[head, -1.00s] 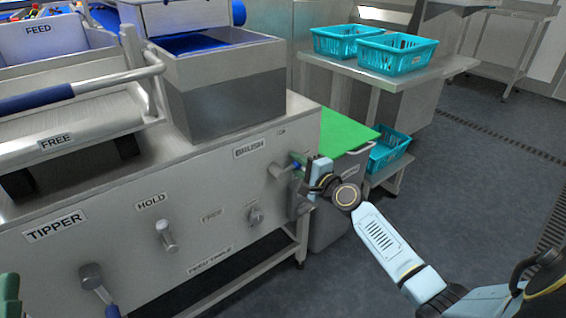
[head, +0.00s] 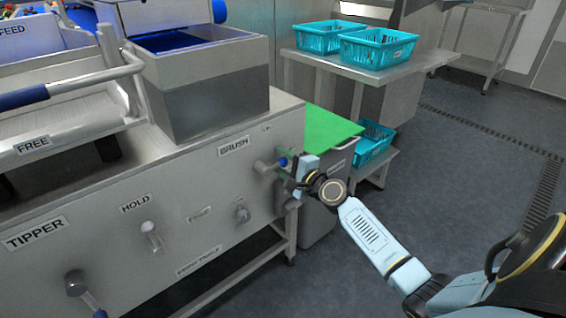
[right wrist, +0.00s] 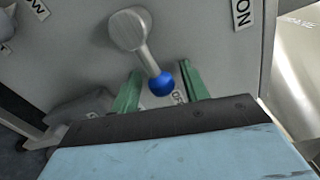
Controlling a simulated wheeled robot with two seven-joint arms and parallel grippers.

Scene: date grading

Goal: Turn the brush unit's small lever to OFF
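The brush unit's small lever has a grey hub (head: 264,168) and a blue ball knob (head: 283,161), below the BRUSH label (head: 234,146). In the right wrist view, the lever (right wrist: 146,57) slants down and right from its hub to the blue ball (right wrist: 162,85). In the head view the right gripper (head: 288,168) is at the lever. My left gripper is out of view.
Other levers on the panel are TIPPER (head: 77,284), HOLD (head: 151,236) and a smaller one (head: 241,213). A grey bin (head: 322,222) and green surface (head: 332,130) stand close to my right gripper. Teal crates (head: 377,48) sit on a table behind. Open floor lies right.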

